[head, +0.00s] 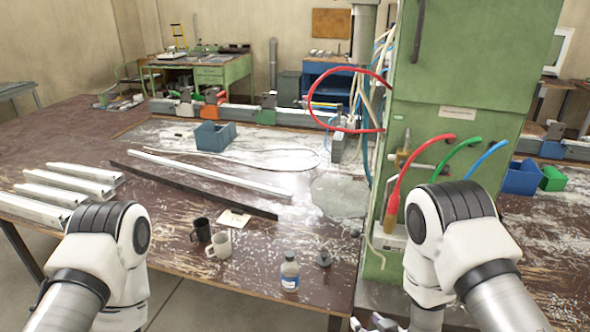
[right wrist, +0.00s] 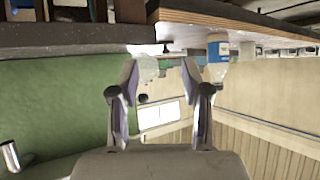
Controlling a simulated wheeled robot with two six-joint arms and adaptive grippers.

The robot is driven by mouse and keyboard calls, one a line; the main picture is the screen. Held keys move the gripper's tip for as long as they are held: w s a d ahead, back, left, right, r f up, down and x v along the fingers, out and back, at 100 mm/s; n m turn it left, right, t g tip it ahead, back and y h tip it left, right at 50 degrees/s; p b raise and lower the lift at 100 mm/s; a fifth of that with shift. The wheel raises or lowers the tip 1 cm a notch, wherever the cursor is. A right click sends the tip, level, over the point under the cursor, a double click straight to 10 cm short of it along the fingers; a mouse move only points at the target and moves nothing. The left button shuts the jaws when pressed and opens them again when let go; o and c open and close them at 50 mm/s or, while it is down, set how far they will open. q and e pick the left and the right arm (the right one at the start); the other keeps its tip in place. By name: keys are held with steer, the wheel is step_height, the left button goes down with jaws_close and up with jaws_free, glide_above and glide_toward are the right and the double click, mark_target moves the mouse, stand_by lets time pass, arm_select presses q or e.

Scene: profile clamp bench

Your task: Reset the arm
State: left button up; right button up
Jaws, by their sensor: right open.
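My right arm (head: 450,240) stands in front of the green cabinet in the head view, bent downward at its joint. A small part of my right gripper (head: 378,323) shows at the bottom edge. In the right wrist view my right gripper (right wrist: 160,78) has its two fingers apart with nothing held between them. My left arm (head: 105,250) is bent at the left front of the bench; its gripper is out of the picture.
The green cabinet (head: 470,75) with hoses stands at right.

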steer(key=s+d+f+m+g+h+b, duration=0.1)
steer(key=s+d+f+g+b, duration=0.2)
steer(key=f, duration=0.4)
arm_select(q)
steer(key=f, duration=0.2)
steer(key=f+b, duration=0.1)
steer(key=f, duration=0.2)
steer(key=shift+w+a+f+b, duration=0.1)
steer(key=shift+w+f+b, duration=0.2)
steer(key=shift+f+b, duration=0.1)
arm_select(e)
steer(key=s+d+f+g, duration=0.1)
steer(key=s+f+g, duration=0.1)
steer(key=s, duration=0.6)
steer(key=s+d+f+m+g+h, duration=0.1)
steer(key=s+d+f+g, duration=0.1)
steer(key=s, duration=0.6)
steer(key=s+d+f+m+g+h, duration=0.1)
steer(key=s+f+g, duration=0.2)
steer(key=s, duration=0.5)
steer(key=shift+d+f+g, duration=0.3)
steer(key=shift+d+g, duration=0.1)
steer(key=shift+g, duration=0.2)
arm_select(q)
steer(key=shift+w, duration=0.1)
